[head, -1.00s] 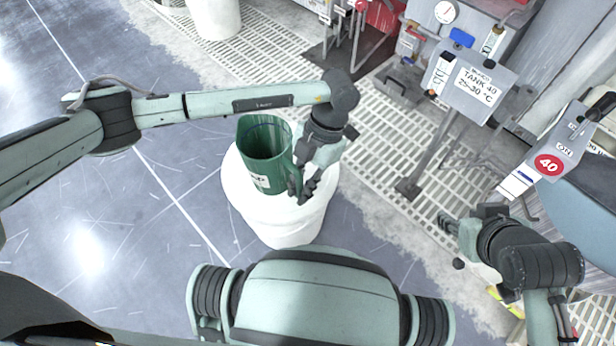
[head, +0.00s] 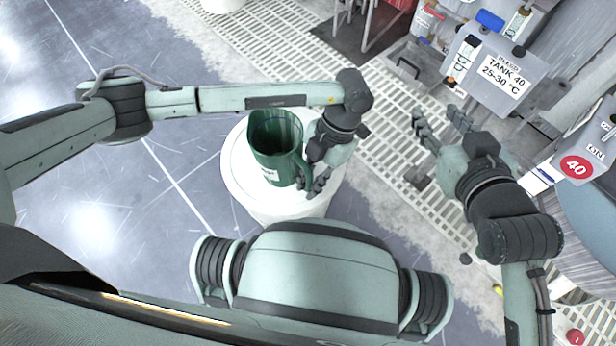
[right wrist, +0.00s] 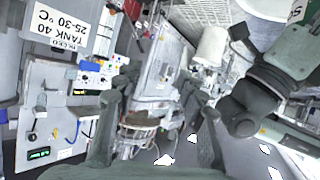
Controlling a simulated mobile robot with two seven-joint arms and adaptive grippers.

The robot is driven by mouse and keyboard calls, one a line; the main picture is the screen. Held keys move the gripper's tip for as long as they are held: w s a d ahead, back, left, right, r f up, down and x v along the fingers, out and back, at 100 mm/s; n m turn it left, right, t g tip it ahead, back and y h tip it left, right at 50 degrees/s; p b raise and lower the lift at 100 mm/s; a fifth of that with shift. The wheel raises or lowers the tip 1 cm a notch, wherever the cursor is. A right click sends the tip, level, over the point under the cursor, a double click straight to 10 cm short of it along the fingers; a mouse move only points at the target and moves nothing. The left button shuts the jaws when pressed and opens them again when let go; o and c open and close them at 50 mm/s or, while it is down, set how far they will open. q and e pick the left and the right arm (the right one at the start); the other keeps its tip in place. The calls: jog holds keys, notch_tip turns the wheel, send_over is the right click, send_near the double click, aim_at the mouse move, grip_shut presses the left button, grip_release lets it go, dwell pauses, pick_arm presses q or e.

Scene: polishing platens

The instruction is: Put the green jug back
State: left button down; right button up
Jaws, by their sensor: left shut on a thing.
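The green jug (head: 272,150) stands upright on a round white drum (head: 238,185) in the head view, its open mouth facing up and its handle on the right. My left gripper (head: 312,178) is at the handle side of the jug, shut on the handle; its fingers partly hide the handle. My right gripper (head: 438,122) is to the right, over the floor grating, its fingers spread apart with nothing between them. Its two fingers also show in the right wrist view (right wrist: 160,115), wide apart.
Pale floor grating (head: 385,150) runs between drum and machinery. The blue-grey floor (head: 130,215) at left is clear.

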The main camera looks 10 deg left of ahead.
pick_arm(q)
jog(key=shift+f, duration=0.1)
pick_arm(e)
jog(key=shift+w+a+r, duration=0.25)
jog(key=shift+a+r, duration=0.05)
jog(key=shift+r, duration=0.1)
jog(key=shift+a, duration=0.1)
pick_arm(q)
jog(key=c, duration=1.5)
grip_release()
pick_arm(e)
jog(key=shift+r, duration=0.1)
pick_arm(q)
jog(key=v, duration=1.2)
jog(key=shift+p, duration=0.3)
pick_arm(e)
jog(key=shift+g+h, duration=0.4)
jog(key=shift+g, duration=0.3)
jog(key=d+f, duration=0.1)
jog(key=s+d+f, duration=0.1)
jog(key=f, duration=0.1)
jog(key=shift+s+d, duration=0.15)
jog(key=shift+d, duration=0.1)
